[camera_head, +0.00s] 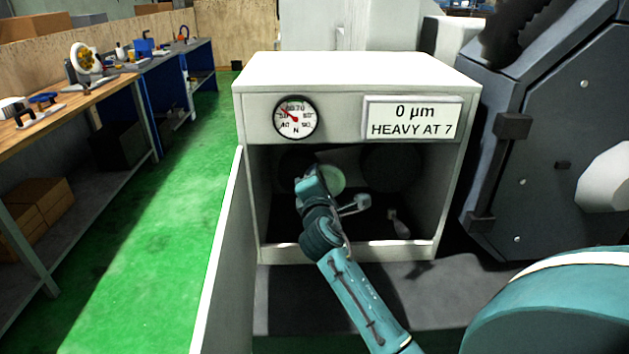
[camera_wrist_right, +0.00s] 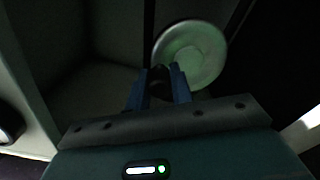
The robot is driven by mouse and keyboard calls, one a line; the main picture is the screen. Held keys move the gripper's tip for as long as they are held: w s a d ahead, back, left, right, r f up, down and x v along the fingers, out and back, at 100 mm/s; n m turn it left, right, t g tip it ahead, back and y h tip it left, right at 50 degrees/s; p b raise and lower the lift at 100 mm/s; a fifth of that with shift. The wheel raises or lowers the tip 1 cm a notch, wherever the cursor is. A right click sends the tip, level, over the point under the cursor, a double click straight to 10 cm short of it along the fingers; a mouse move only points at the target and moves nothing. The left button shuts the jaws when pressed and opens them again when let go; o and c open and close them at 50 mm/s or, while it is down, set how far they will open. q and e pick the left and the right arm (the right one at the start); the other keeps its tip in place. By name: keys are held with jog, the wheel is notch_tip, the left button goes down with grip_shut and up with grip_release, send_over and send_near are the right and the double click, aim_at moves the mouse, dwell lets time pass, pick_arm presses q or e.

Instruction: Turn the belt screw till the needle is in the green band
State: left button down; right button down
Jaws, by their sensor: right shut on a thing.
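The round gauge (camera_head: 296,117) on the white cabinet front has a red needle pointing to the upper left. I cannot make out a green band on it at this size. My right arm reaches into the cabinet's dark opening. My right gripper (camera_wrist_right: 158,86) has its two blue fingers closed around a small dark piece, which I take to be the belt screw (camera_wrist_right: 159,80). The fingers hide most of it. A pale green disc (camera_wrist_right: 190,53) lies just behind the fingertips, and it also shows in the head view (camera_head: 334,180). My left gripper is not in view.
The cabinet (camera_head: 360,70) has a sign (camera_head: 412,118) reading "0 µm HEAVY AT 7". A dark round wheel (camera_head: 392,167) and a small lever (camera_head: 398,222) are inside. The opening's walls and sill are close around my arm. A workbench (camera_head: 105,85) stands left beyond green floor.

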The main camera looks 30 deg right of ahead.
jog(key=shift+s+d+r+m, duration=0.1)
jog(key=shift+s+d+m, duration=0.1)
jog(key=shift+m, duration=0.65)
jog(key=shift+s+d+r+m, duration=0.1)
jog(key=shift+d+m, duration=0.1)
jog(key=shift+m, duration=0.65)
jog(key=c, duration=1.2)
grip_release()
jog(key=shift+c, duration=0.2)
jog(key=b+v, duration=0.2)
jog(key=v, duration=1.1)
jog(key=shift+s, duration=0.15)
